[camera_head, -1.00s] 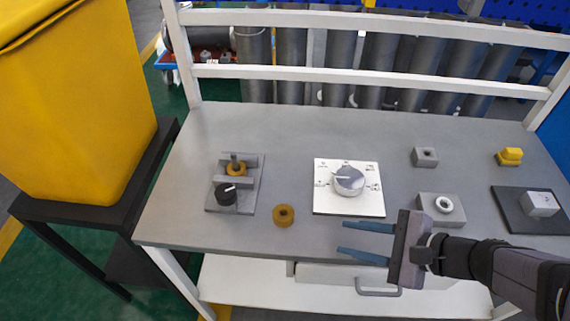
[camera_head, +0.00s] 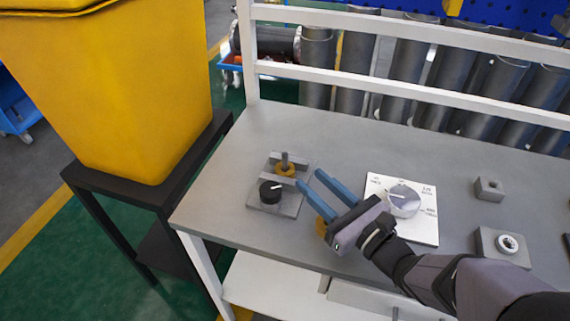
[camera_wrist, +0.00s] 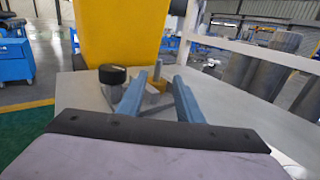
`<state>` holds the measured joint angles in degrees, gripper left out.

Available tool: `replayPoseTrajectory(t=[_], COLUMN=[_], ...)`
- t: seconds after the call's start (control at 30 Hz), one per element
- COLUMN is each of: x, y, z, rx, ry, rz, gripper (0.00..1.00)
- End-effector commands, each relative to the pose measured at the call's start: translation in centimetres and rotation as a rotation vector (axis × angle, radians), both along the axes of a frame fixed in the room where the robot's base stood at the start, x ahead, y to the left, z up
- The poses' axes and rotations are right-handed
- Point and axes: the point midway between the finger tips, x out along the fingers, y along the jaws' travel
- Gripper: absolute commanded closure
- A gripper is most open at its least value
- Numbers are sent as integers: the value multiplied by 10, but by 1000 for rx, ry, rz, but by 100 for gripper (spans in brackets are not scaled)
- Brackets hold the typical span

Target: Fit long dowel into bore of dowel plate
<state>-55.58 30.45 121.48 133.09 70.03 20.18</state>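A grey upright pin (camera_head: 285,160), which looks like the long dowel, stands in a brass collar (camera_head: 285,170) on a small grey fixture plate (camera_head: 289,208) at the table's left. In the wrist view the pin (camera_wrist: 157,70) shows beyond and between my fingertips. My gripper (camera_head: 309,180) is open with blue fingers, empty, just right of the fixture and pointing towards it. In the wrist view my gripper (camera_wrist: 157,86) also shows spread fingers. I cannot tell for sure which part is the dowel plate; a grey block with a light ring (camera_head: 503,244) sits at right.
A black knob (camera_head: 271,190) stands on the fixture in front of the pin. A white dial plate (camera_head: 418,229) lies right of my gripper. A grey block with a hole (camera_head: 489,188) sits behind. The table's back left is clear.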

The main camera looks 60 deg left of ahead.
Motion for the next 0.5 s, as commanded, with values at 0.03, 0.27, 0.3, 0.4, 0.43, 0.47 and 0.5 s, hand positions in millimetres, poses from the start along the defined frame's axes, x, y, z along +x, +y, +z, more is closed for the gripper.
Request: replayPoseTrajectory(t=[0.03,0.27,0.3,0.4,0.43,0.47,0.5], x=[-2,-8,-9,-9,-9,-10,-10], y=[7,40,45,53,55,56,57], z=[1,1,1,1,1,0,0], rx=[0,0,-1,0,0,-1,-1], ry=[0,-1,-1,-1,-1,-1,0], rz=[3,3,3,1,1,1,1], gripper=[67,67,67,67,67,67,67])
